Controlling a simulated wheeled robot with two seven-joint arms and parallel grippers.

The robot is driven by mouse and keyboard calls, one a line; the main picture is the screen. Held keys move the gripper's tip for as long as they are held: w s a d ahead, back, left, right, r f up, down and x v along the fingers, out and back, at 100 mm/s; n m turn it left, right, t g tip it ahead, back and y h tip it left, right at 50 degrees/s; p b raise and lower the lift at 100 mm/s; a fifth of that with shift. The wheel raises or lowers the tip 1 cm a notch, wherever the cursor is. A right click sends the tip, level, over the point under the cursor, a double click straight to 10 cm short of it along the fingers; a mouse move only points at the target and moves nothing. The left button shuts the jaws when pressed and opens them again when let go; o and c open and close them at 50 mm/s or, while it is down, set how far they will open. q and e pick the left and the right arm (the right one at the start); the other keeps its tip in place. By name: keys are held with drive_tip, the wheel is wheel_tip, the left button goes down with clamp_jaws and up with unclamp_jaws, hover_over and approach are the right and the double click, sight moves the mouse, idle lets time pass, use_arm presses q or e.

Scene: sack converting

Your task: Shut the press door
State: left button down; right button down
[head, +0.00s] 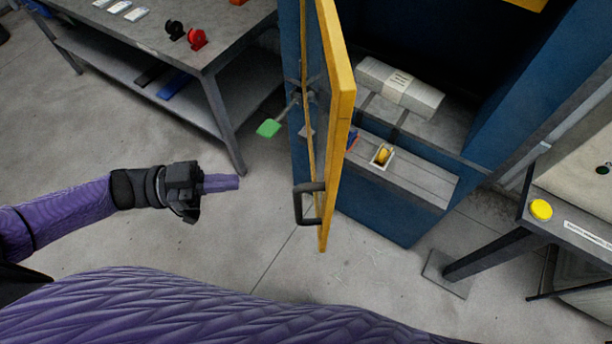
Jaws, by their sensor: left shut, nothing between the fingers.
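The press door (337,115) is a yellow-framed panel that stands open, seen nearly edge-on, in front of the blue press (382,216). A dark bar handle (299,204) sits on the door's left face near its lower end. My left gripper (238,183) is shut and empty, left of the handle with a clear gap between them. It points right, toward the door. My right gripper is not in view.
A wrapped grey bundle (399,87) lies inside the press opening. A ledge (425,181) with a yellow-topped switch (383,155) runs below it. A green paddle (268,128) juts out left of the press. A grey workbench (150,35) stands upper left; a table with a yellow button (541,210) stands right.

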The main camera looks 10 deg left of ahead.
use_arm(q)
approach(322, 179)
drive_tip(key=x, duration=0.2)
drive_tip(key=p+x, duration=0.1)
drive_tip(key=x, duration=0.4)
drive_tip(key=shift+w+d+f+p, duration=0.2)
drive_tip(key=shift+f+p, duration=0.05)
drive_tip(key=shift+p, duration=0.15)
drive_tip(key=shift+d, duration=0.1)
